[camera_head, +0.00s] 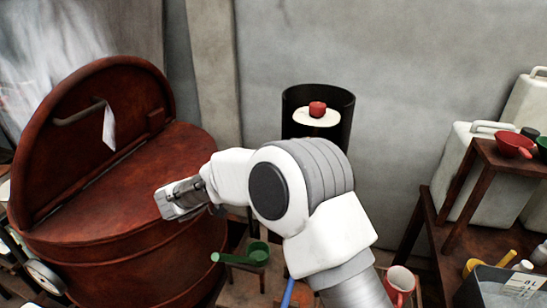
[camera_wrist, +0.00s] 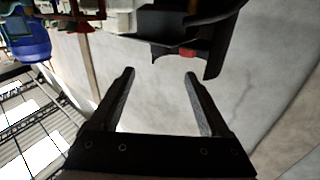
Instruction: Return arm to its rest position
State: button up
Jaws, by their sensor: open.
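My white and grey arm reaches up from the lower right in the head view and bends to the left. My gripper (camera_head: 172,202) is at its end, in front of the dark red vat (camera_head: 150,260) in the picture. Whether it touches the vat cannot be told from this view. In the wrist view my gripper (camera_wrist: 160,74) shows two dark fingers spread apart with nothing between them. The view there seems turned over, with a black container and a red thing beyond the fingertips.
The vat's round lid (camera_head: 95,130) stands raised at left. A black cylinder (camera_head: 343,108) with a red-knobbed white disc stands behind my arm. A green scoop (camera_head: 258,252) and a red mug (camera_head: 400,282) are low in front. White canisters (camera_head: 455,150) and a wooden stand (camera_head: 490,152) are at right.

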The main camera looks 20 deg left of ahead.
dwell(0.4)
jog(key=w+d+r+n+y, duration=0.2)
jog(key=d+r+y, duration=0.1)
jog(key=r+y, duration=0.3)
jog(key=w+d+r+n+t+y, duration=0.1)
jog(key=w+d+r+n+y, duration=0.15)
jog(key=r, duration=0.45)
jog(key=w+d+r+n+y, duration=0.2)
jog(key=d+r+n+y, duration=0.1)
jog(key=r+y, duration=0.3)
jog(key=s+d+f+g+h, duration=0.1)
jog(key=s+d+f+g, duration=0.2)
jog(key=s+d, duration=0.6)
jog(key=s+d+f+g+h, duration=0.2)
jog(key=s+d+f+g, duration=0.2)
jog(key=s+d, duration=0.6)
jog(key=s+d+f+g+h, duration=0.2)
jog(key=s+d+f+g, duration=0.1)
jog(key=s+d+f, duration=0.4)
jog(key=s+d+m+p, duration=0.1)
jog(key=s+d, duration=0.2)
jog(key=s, duration=0.2)
jog(key=shift+s+g, duration=0.3)
jog(key=shift+g, duration=0.1)
jog(key=c, duration=0.5)
jog(key=shift+a, duration=0.1)
